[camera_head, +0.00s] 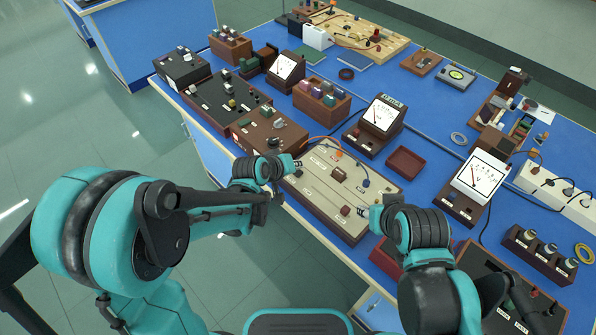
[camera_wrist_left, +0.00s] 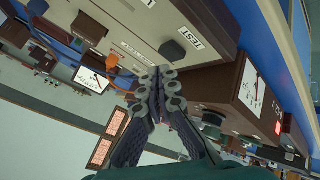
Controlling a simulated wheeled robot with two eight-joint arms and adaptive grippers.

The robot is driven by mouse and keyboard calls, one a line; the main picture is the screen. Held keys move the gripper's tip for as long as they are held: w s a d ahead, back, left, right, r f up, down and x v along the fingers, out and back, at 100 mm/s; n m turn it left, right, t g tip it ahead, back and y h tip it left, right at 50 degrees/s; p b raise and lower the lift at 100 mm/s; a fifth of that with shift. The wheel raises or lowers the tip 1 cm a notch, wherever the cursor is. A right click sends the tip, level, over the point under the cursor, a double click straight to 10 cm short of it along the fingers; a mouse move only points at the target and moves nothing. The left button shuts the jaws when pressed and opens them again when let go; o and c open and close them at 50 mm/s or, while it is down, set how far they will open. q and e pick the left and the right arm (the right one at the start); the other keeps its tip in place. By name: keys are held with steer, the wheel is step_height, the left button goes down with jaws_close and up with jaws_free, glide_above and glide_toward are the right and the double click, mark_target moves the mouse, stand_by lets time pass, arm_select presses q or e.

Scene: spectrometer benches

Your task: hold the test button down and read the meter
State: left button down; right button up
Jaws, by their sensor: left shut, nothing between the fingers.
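The test button is a dark square knob (camera_wrist_left: 172,50) beside a white TEST label (camera_wrist_left: 190,37) on a beige panel in the left wrist view. The beige panel (camera_head: 320,197) lies at the bench's near edge in the head view; I cannot tell there which knob is the test one. My left gripper (camera_head: 297,165) is shut and empty at the panel's left end; its fingertips (camera_wrist_left: 165,76) show close to the button, contact unclear. A meter with a white dial (camera_wrist_left: 252,82) stands right in the wrist view. My right gripper (camera_head: 366,211) is at the panel's right end, fingers unclear.
White-dial meters stand on the blue bench: one behind the panel (camera_head: 382,113), one at right (camera_head: 482,176), one further left (camera_head: 287,67). A brown knobbed box (camera_head: 268,132) adjoins the panel.

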mark_target(296, 174)
arm_select(q)
steer(key=shift+f, duration=0.1)
steer(key=shift+f+b, duration=0.35)
steer(key=shift+b, duration=0.1)
steer(key=shift+f+b, duration=0.45)
stand_by(0.5)
steer(key=shift+r, duration=0.1)
stand_by(2.1)
steer(key=shift+r+p, duration=0.65)
steer(key=shift+r, duration=0.15)
steer(key=shift+r, duration=0.15)
step_height(296, 174, up, 5)
steer(key=p, duration=0.4)
